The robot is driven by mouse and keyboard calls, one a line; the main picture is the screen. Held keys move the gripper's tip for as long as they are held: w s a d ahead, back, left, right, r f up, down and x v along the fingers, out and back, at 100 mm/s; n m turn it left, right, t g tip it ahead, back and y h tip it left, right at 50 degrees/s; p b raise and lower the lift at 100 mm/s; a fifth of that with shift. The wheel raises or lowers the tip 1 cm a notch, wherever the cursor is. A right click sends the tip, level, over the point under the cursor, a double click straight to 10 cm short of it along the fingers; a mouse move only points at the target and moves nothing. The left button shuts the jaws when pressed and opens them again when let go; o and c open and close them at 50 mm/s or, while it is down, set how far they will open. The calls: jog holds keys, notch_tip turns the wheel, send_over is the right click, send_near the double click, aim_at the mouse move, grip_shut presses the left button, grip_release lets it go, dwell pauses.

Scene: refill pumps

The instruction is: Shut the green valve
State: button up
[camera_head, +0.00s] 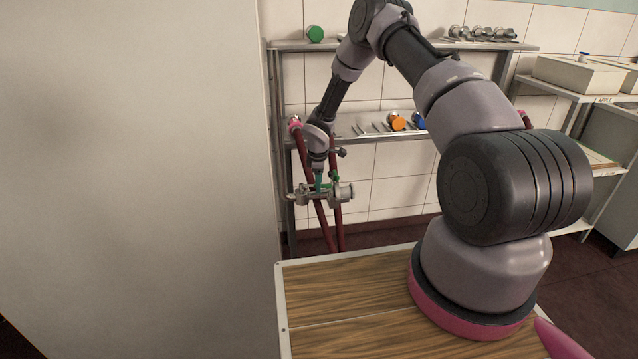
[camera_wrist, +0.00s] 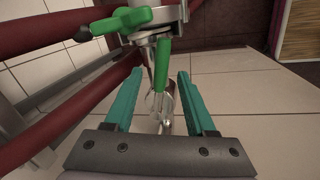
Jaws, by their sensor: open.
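In the wrist view a green valve handle (camera_wrist: 123,20) lies across the top of a metal fitting, with a dark knob at its left end. A second green piece (camera_wrist: 162,62) hangs downward from the fitting; I cannot tell whether both belong to one valve. My gripper (camera_wrist: 160,76) is open, its two teal fingers on either side of this hanging piece, with gaps showing. In the head view my gripper (camera_head: 320,182) is at the metal pipe assembly (camera_head: 341,193), beside a small green part (camera_head: 335,177). The arm partly hides the assembly there.
Dark red hoses (camera_head: 337,225) run close by the assembly and cross the left of the wrist view. A metal shelf (camera_head: 375,137) behind holds an orange-ended object (camera_head: 397,122) and several utensils. A large pale panel (camera_head: 130,160) stands at left. Tiled floor lies below.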

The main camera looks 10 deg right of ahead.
grip_shut()
dwell(1.4)
